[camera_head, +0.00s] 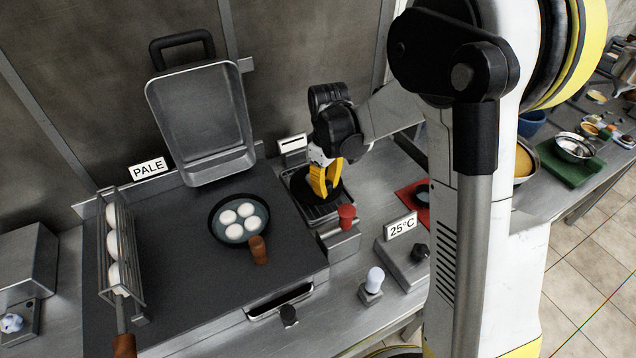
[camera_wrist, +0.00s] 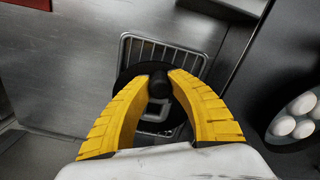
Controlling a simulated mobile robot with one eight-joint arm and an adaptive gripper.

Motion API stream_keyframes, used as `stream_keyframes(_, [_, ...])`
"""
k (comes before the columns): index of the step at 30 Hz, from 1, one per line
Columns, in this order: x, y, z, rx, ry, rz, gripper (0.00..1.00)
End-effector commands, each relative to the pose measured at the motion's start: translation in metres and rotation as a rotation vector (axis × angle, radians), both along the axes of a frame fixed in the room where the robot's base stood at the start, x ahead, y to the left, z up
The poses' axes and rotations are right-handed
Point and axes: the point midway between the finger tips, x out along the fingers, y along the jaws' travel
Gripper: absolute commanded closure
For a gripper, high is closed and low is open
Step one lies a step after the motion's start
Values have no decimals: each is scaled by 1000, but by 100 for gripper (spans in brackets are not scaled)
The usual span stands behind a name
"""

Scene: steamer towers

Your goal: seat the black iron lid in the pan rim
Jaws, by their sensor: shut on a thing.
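My gripper (camera_head: 325,180) is at the right side of the griddle, pointing down. In the wrist view its yellow fingers (camera_wrist: 158,88) are shut on the knob of the black iron lid (camera_wrist: 130,76). The lid also shows in the head view (camera_head: 335,193), partly hidden by the fingers, at a wire rack. I cannot tell whether the lid touches the rack. The dark round pan (camera_head: 213,229) sits on the griddle to the left of my gripper, with its brown handle (camera_head: 258,250) towards the front. Several white round pieces lie in it. Its rim is uncovered.
The wire rack (camera_wrist: 198,62) is under the lid. A grey rectangular cover (camera_head: 203,168) stands raised behind the pan. A wire basket (camera_head: 126,240) with white balls is at the griddle's left. A red knob (camera_head: 346,214) is just in front of the rack. The griddle (camera_head: 180,290) is bare around the pan.

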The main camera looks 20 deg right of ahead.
Motion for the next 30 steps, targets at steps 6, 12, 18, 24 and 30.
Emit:
stream_keyframes(6, [0,0,8,0,0,0,100])
stream_keyframes(12, [0,0,11,0,0,0,100])
stream_keyframes(18, [0,0,20,0,0,0,100])
stream_keyframes(24, [0,0,34,0,0,0,100])
stream_keyframes(30, [0,0,47,0,0,0,100])
